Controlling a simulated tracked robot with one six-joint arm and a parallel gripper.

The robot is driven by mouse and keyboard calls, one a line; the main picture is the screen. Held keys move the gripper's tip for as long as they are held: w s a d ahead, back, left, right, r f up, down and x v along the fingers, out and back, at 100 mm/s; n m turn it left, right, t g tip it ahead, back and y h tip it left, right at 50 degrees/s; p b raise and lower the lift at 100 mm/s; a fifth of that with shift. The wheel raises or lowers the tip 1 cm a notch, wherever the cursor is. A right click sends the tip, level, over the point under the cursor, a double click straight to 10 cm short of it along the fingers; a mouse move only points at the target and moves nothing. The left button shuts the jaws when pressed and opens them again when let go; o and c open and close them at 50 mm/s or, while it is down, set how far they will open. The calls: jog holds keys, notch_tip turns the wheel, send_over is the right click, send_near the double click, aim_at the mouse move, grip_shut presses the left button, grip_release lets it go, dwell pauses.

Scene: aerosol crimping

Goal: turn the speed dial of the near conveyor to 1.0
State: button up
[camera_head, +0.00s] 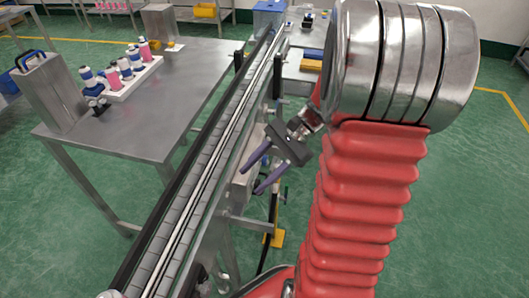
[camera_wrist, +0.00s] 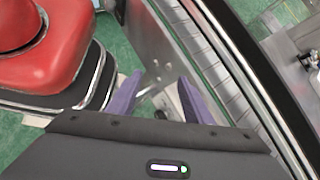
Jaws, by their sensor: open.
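The near conveyor (camera_head: 190,215) runs diagonally up the head view, with grey belt plates and metal rails. Its belt (camera_wrist: 207,70) and bare metal side also show in the wrist view. A pale grey box (camera_head: 243,182) is on the conveyor's right side, partly behind my gripper. My gripper (camera_head: 248,182) has two purple fingers, open and apart, with nothing seen between them. It is beside the conveyor's right side, fingers pointing down and left. In the wrist view, the conveyor's metal side lies beyond the open gripper (camera_wrist: 160,79). I cannot make out the speed dial or its setting.
A steel table (camera_head: 150,100) left of the conveyor bears a white tray (camera_head: 135,80) with several bottles and a metal box (camera_head: 48,92). Another table (camera_head: 300,65) is at the back. Green floor is open at the right, beyond my red arm.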

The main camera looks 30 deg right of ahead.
jog(key=w+d+f+m+t+y, duration=0.1)
jog(key=d+f+m+t+y, duration=0.15)
jog(key=d+m, duration=0.2)
jog(key=d+f+m+t+y, duration=0.1)
jog(key=d+f+m+t, duration=0.15)
jog(key=d, duration=0.25)
jog(key=m+t, duration=0.7)
jog(key=m, duration=0.1)
send_near(263, 160)
jog(key=v, duration=0.7)
jog(key=shift+w+d+f+h, duration=0.1)
jog(key=shift+w+f+h, duration=0.1)
jog(key=shift+w+h, duration=0.2)
jog(key=x, duration=1.3)
jog(key=shift+w+a+n, duration=0.25)
jog(key=shift+w+n, duration=0.05)
jog(key=shift+f, duration=0.1)
jog(key=shift+c, duration=0.4)
